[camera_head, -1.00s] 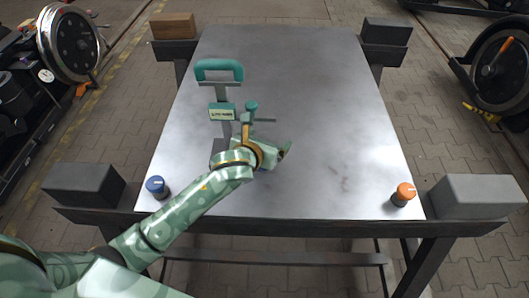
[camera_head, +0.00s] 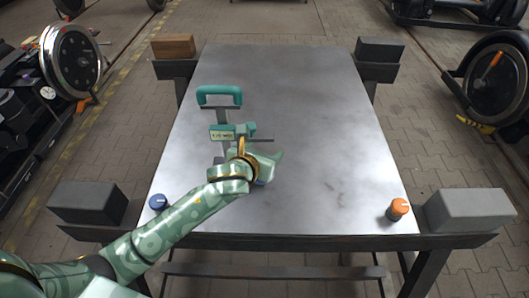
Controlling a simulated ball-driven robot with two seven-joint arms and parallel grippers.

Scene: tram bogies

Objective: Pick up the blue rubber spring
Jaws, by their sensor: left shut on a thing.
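My left arm reaches in from the lower left over the table, and my left gripper (camera_head: 262,174) is bent down near the table's middle. It is shut, with its fingertips largely hidden by my wrist. A small patch of blue, which I take for the blue rubber spring (camera_head: 260,183), shows just under the gripper. Most of it is hidden, so I cannot tell whether it touches the table. A teal-handled tool (camera_head: 219,92) with a grey stem and a labelled block lies just beyond my wrist. My right gripper is not in view.
A blue knob-like piece (camera_head: 158,202) stands at the table's front left and an orange one (camera_head: 398,208) at its front right. Blocks sit at the corners of the metal table (camera_head: 330,130). Its right half is largely clear. Wheels stand on both sides.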

